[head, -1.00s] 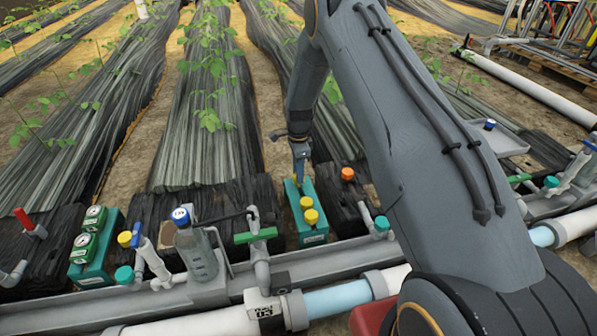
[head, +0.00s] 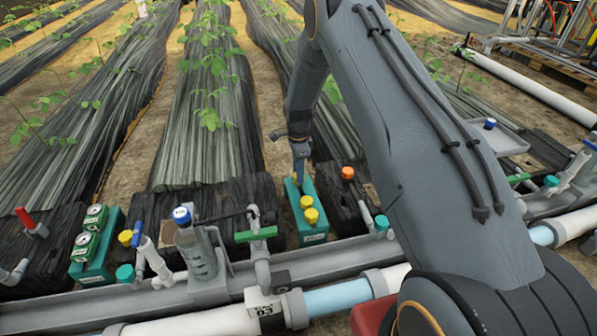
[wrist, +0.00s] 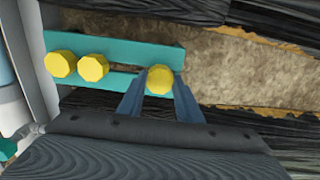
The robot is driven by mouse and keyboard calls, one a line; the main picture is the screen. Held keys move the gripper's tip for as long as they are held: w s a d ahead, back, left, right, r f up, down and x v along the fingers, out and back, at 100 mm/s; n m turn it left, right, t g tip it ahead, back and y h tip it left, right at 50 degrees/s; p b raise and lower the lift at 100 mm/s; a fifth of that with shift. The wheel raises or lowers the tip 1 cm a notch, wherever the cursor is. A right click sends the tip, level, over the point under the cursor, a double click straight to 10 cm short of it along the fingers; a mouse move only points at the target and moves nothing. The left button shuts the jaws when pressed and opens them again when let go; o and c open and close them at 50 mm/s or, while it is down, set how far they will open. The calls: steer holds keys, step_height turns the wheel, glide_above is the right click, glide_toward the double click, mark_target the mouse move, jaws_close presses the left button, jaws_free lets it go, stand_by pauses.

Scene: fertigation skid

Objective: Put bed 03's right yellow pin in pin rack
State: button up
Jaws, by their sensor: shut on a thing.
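The teal pin rack (head: 313,236) sits beyond the pipe, and two yellow pins (head: 306,202) stand in its near part. In the wrist view the rack (wrist: 125,50) runs across the top left, with those two yellow pins (wrist: 77,66) at its left. My gripper (head: 299,172) is at the rack's far end, pointing down. In the wrist view my gripper (wrist: 160,95) is shut on a third yellow pin (wrist: 160,80), over the rack's right end and roughly in line with the other two. The pin's lower part is hidden, so I cannot tell how deep it sits.
An orange-capped fitting (head: 347,173) stands close right of the rack. A green-handled valve (head: 256,235) and a blue-capped bottle (head: 198,250) stand to the left. The pipe marked 03 (head: 265,309) crosses in front. Bare soil (wrist: 235,70) lies beyond the rack's end.

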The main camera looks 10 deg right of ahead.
steer(key=shift+f, duration=0.25)
steer(key=shift+f, duration=0.35)
steer(key=o, duration=1.1)
steer(key=shift+r, duration=0.1)
steer(key=shift+r+p, duration=2.25)
steer(key=shift+r, duration=1.7)
